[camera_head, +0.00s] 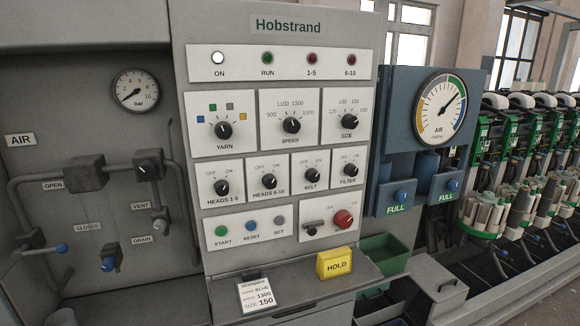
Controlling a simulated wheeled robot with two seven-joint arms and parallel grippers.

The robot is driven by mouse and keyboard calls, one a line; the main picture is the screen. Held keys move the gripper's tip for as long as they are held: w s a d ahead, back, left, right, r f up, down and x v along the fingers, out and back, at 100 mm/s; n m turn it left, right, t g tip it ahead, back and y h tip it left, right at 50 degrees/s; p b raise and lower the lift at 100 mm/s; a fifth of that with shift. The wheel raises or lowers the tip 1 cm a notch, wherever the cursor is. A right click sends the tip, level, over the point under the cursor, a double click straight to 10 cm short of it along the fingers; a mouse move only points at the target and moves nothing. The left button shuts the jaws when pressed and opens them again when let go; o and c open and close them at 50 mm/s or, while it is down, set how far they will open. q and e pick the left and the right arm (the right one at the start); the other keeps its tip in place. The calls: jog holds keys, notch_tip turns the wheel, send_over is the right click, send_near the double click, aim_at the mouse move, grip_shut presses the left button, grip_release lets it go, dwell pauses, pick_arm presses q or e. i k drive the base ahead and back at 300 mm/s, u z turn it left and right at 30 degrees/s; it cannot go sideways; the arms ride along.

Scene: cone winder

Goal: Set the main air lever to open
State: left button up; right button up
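The AIR panel fills the left side, under an AIR sign (20,140). A dark valve body (84,172) sits on the grey pipe, with an OPEN label (53,186) to its left and a CLOSED label (87,227) below it. A blue-tipped handle (108,264) shows under the CLOSED label. I cannot tell for sure which handle is the main air lever. The bar gauge (137,91) has its needle at the low end. Neither gripper is in view.
A second dark valve (149,167) and the VENT (140,205) and DRAIN (142,239) labels are right of the lever area. The Hobstrand control panel (278,75) stands forward of it. A yellow HOLD block (334,264) and an order card (256,295) are below.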

aim_at(19, 255)
jog(key=u, duration=1.55)
jog(key=k, duration=0.55)
jog(key=u, duration=0.45)
jog(key=i, duration=1)
jog(key=u, duration=0.5)
